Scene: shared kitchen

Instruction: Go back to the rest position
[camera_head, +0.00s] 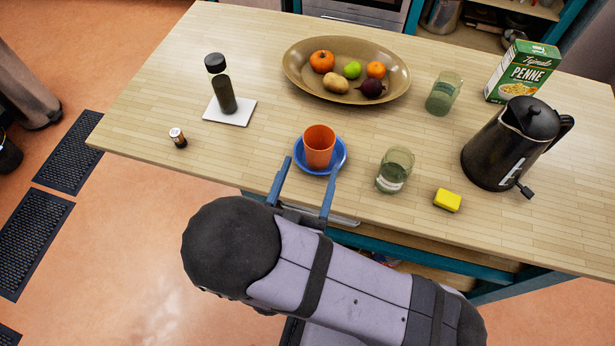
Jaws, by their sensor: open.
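My gripper (307,176) is at the front edge of the wooden table (440,234). Its two blue fingers are spread apart and point toward an orange cup (319,146). The cup stands upright on a blue saucer (340,166). The fingertips are beside the near part of the saucer, one on its left and one at its lower right. I cannot tell whether they touch it. Nothing is held between the fingers. My arm comes in from the lower right.
Near the gripper are a glass (395,169), a yellow sponge (447,200) and a black kettle (508,145). Behind are a bowl of produce (296,78), another glass (444,93) and a penne box (521,72). A dark bottle (221,84) on a white square and a small jar (178,138) stand left.

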